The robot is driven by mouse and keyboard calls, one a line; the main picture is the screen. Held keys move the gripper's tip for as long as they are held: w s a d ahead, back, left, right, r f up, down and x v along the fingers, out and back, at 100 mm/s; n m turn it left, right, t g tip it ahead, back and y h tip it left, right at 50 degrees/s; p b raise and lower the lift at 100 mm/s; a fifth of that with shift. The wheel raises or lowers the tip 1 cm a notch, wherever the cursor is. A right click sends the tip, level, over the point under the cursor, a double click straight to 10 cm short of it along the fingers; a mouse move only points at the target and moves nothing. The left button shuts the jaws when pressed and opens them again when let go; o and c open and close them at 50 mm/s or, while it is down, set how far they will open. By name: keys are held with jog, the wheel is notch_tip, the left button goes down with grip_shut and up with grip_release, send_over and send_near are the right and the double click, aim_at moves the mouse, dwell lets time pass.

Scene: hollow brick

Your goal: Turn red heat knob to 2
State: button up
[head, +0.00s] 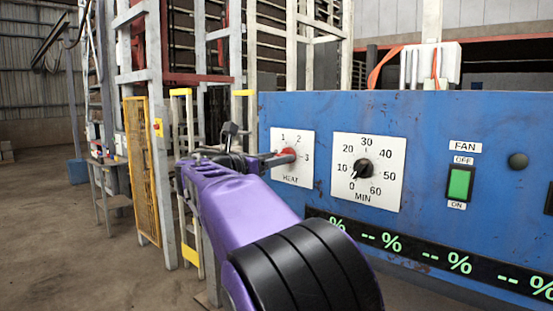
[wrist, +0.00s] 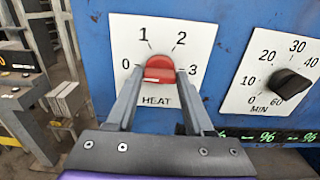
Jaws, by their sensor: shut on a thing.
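The red heat knob (wrist: 159,68) sits in the middle of a white HEAT dial plate (wrist: 125,40) marked 0, 1, 2 and 3. It also shows in the head view (head: 289,152), partly covered by my gripper (head: 275,159). In the wrist view my gripper (wrist: 159,76) has one finger at each side of the knob and is shut on it. The fingers hide the lower sides of the knob. I cannot tell which number the knob points to.
A blue panel (head: 325,110) carries the dials. To the right are a black MIN timer knob (head: 362,168), a green FAN switch (head: 460,183) and a percent display strip (head: 415,249). A yellow gate (head: 142,170) and metal racks stand at the left.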

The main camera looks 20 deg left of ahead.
grip_shut()
jog(key=shift+m, duration=0.4)
jog(key=m+b, duration=0.7)
jog(key=m, duration=1.6)
jog(key=shift+f+b, duration=0.15)
jog(key=shift+b, duration=0.15)
jog(key=o, duration=1.2)
grip_release()
